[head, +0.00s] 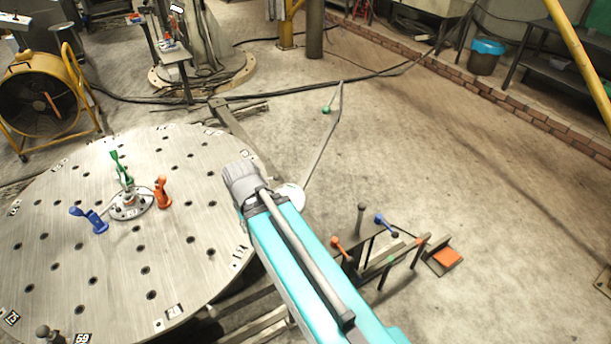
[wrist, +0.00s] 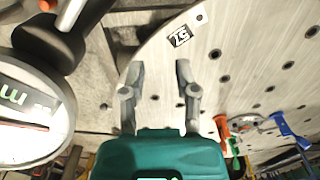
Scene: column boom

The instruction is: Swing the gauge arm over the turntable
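The round steel turntable (head: 110,270) fills the left of the head view, its top dotted with holes; its rim also shows in the wrist view (wrist: 235,80). What looks like the gauge arm is a thin grey bar (head: 322,145) right of the turntable, outside its rim. A pale disc (head: 290,197) sits at its near end, partly behind my arm. In the wrist view a round gauge face (wrist: 28,118) fills the left side, beside a dark knob (wrist: 65,40). My gripper (wrist: 157,75) is open and empty near the turntable's edge; in the head view my own arm hides it.
Green (head: 120,167), orange (head: 161,192) and blue (head: 90,218) handles stand around the turntable's hub. A rack with levers (head: 380,258) stands at lower right. A yellow fan (head: 45,95) and a column base are behind. The floor at right (head: 440,165) is largely clear.

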